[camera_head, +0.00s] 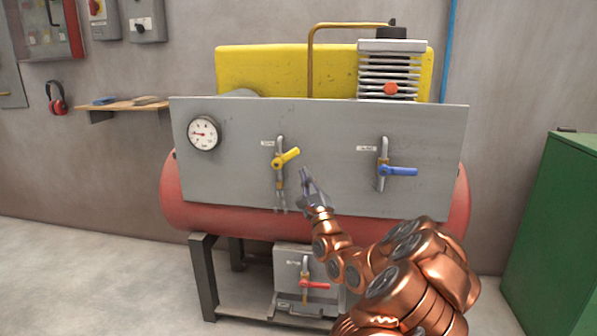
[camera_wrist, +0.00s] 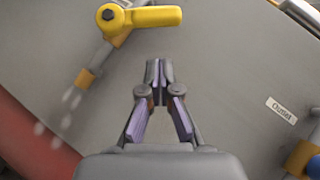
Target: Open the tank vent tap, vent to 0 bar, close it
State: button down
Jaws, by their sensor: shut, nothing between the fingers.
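The yellow tap handle (camera_head: 287,158) is on a vertical pipe in the middle of the grey panel. It points right and slightly up, across the pipe. Pale puffs show below its outlet; in the wrist view the yellow handle (camera_wrist: 150,17) is at the top, with puffs at left. The round gauge (camera_head: 204,133) is at the panel's left; its needle points left, the reading too small to tell. My gripper (camera_head: 306,176) is shut and empty, just right of and below the yellow handle, apart from it. Its closed fingertips (camera_wrist: 158,72) show in the wrist view.
A blue-handled tap (camera_head: 398,171) is at the panel's right, beside a label apparently reading "Outlet" (camera_wrist: 281,110). A red-handled tap (camera_head: 314,285) sits low under the red tank (camera_head: 180,205). A green cabinet (camera_head: 555,235) stands at right. The floor at left is clear.

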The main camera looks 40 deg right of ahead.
aim_at(286, 158)
jog(key=shift+w+a+r+b, duration=0.35)
jog(key=shift+w+r, duration=0.1)
jog(key=shift+r, duration=0.25)
jog(key=shift+w+a+r+b, duration=0.2)
jog(key=shift+w+a+r, duration=0.15)
jog(key=shift+r, duration=0.35)
jog(key=shift+r+n+y+p, duration=0.2)
jog(key=shift+n+y+p, duration=0.3)
